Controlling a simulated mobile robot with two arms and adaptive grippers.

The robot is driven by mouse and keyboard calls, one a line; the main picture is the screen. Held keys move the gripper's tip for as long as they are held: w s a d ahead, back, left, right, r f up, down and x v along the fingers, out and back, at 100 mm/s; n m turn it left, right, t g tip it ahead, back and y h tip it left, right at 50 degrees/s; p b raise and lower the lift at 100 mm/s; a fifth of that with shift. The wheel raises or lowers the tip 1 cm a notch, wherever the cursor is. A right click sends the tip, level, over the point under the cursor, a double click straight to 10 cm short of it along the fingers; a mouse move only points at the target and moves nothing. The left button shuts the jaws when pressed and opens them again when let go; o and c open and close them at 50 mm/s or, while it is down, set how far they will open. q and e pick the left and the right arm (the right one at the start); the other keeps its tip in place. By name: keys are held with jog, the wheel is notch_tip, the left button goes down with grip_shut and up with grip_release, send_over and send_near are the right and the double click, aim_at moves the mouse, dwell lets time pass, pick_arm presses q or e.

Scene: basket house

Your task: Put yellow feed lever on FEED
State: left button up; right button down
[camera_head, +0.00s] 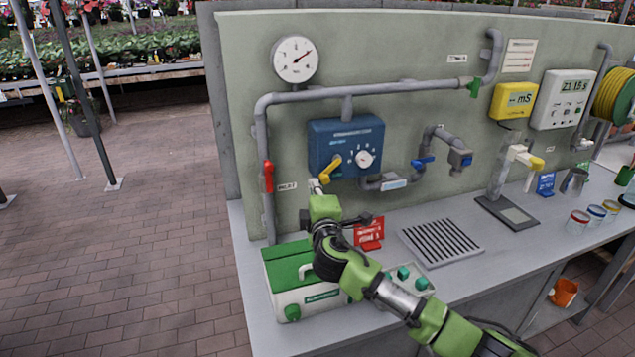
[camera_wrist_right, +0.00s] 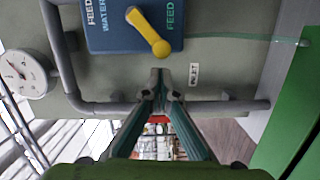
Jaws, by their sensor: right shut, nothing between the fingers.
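The yellow feed lever (camera_head: 331,168) is on the lower left of the blue dosing box (camera_head: 347,137), its knob pointing down and left. In the right wrist view the lever (camera_wrist_right: 149,32) runs from its pivot to a round knob, between a FEED label (camera_wrist_right: 172,15) on the right and wording on the left that reads FEED and WATER. My right gripper (camera_head: 315,186) is shut and empty, just below and left of the lever. In the right wrist view its fingertips (camera_wrist_right: 160,82) meet just short of the knob, with a small gap visible. My left gripper is not in view.
Grey pipes (camera_head: 368,93) run around the box, with a red valve handle (camera_head: 268,176) at left. A green and white case (camera_head: 305,280) stands on the bench below my arm.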

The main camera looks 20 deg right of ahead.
jog(key=shift+d, duration=0.5)
jog(key=shift+a, duration=0.1)
jog(key=shift+d+f+n+b, duration=0.4)
jog(key=shift+d+n, duration=0.2)
jog(key=shift+w, duration=0.1)
